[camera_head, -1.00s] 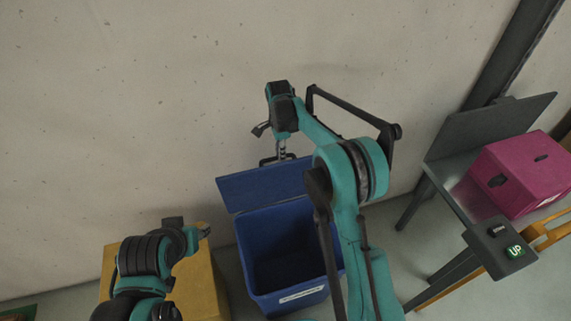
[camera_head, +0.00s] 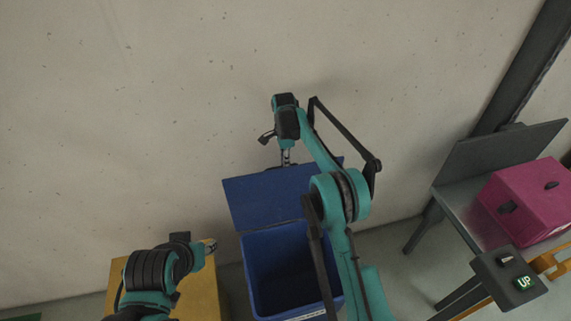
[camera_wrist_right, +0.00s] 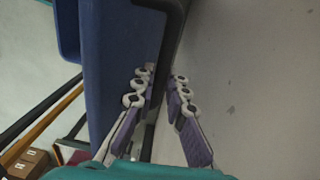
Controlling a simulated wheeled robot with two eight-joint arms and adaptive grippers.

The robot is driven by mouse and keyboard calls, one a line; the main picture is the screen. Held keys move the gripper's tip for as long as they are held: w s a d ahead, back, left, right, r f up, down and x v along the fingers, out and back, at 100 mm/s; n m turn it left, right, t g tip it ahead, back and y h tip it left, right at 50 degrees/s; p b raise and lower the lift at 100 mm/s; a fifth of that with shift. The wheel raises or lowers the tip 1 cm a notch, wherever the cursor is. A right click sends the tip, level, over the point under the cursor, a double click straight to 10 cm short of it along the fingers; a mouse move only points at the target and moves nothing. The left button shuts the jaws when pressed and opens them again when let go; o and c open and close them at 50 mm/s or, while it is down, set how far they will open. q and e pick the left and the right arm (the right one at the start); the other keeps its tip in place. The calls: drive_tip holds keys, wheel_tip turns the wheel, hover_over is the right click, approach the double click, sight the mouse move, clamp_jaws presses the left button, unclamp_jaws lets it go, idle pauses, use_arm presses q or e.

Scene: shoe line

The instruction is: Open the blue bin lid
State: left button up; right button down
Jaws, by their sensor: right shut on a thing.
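The blue bin (camera_head: 278,255) stands on the floor against the wall, its dark inside showing. Its blue lid (camera_head: 262,200) is hinged up and leans up toward the wall behind the opening. My right gripper (camera_head: 286,160) is at the lid's top edge, partly hidden by its own arm. In the right wrist view, my right gripper's fingers (camera_wrist_right: 162,82) are closed on the lid's edge (camera_wrist_right: 118,60), close to the wall. My left gripper (camera_head: 208,246) is to the left of the bin, above a yellow box, apart from the bin; its finger opening is unclear.
The yellow box (camera_head: 203,290) stands left of the bin. A grey table (camera_head: 465,215) with a magenta box (camera_head: 525,205) is at the right. A panel marked UP (camera_head: 510,278) is in front of it. The concrete wall (camera_head: 160,120) is close behind the lid.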

drive_tip(key=c, duration=1.8)
unclamp_jaws()
drive_tip(key=shift+f, duration=0.15)
drive_tip(key=shift+o, duration=1.3)
drive_tip(key=shift+w, duration=0.15)
drive_tip(key=shift+r, duration=0.3)
wheel_tip(320, 180, up, 11)
drive_tip(key=shift+w+r, duration=0.2)
drive_tip(key=shift+w, duration=0.15)
drive_tip(key=shift+a, duration=0.1)
